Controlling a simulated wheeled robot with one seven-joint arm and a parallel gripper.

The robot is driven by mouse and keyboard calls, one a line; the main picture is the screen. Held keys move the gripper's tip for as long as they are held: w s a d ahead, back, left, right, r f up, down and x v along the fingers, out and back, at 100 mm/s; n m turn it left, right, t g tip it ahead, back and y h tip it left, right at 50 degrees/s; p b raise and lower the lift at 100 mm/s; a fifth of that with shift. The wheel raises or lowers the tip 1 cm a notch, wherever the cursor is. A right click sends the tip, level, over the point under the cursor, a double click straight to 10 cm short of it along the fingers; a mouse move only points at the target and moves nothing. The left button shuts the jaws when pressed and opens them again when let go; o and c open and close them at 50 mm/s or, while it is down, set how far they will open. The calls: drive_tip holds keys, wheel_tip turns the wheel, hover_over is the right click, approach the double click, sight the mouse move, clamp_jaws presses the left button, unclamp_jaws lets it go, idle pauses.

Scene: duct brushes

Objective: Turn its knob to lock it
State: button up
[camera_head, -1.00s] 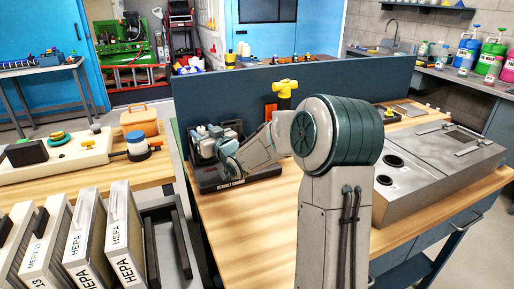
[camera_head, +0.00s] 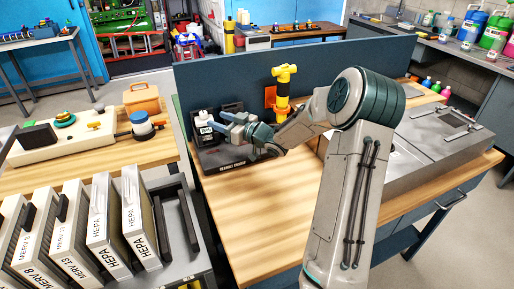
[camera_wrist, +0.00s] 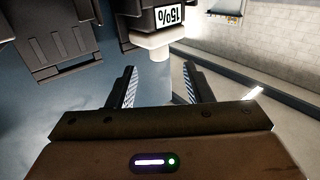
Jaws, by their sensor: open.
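In the head view my gripper (camera_head: 217,122) is beside a white labelled unit (camera_head: 204,127) on a dark stand (camera_head: 222,161). My gripper hides part of that stand, and the knob cannot be made out there.
A second dark unit (camera_wrist: 50,40) hangs at the left of the wrist view. A blue panel (camera_head: 330,75) stands behind the stand. A yellow-topped post (camera_head: 283,90) is to its right, and a grey metal box (camera_head: 440,140) farther right. The wooden worktop (camera_head: 255,215) in front is clear.

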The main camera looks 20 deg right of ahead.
drive_tip(key=v, duration=0.9)
drive_tip(key=s+a+r+m+g+h+p, duration=0.1)
drive_tip(key=s+r+m+g+h+p, duration=0.1)
drive_tip(key=s+h, duration=0.4)
drive_tip(key=s+a+r+m+g+h+p, duration=0.1)
drive_tip(key=s+a+r+m+g+h, duration=0.1)
drive_tip(key=s+h, duration=0.5)
drive_tip(key=shift+s+r+m+g+p, duration=0.4)
drive_tip(key=shift+s+r+m+g, duration=0.3)
drive_tip(key=shift+s+m+g, duration=0.8)
drive_tip(key=shift+s+a+n+g, duration=0.1)
drive_tip(key=shift+s+n+g, duration=0.1)
drive_tip(key=shift+n+g, duration=0.15)
drive_tip(key=s+a+f+g+y, duration=0.1)
drive_tip(key=s+a+g, duration=0.3)
drive_tip(key=s, duration=0.9)
drive_tip(key=shift+s+a+y, duration=0.3)
drive_tip(key=shift+a+y, duration=0.5)
drive_tip(key=shift+a, duration=0.45)
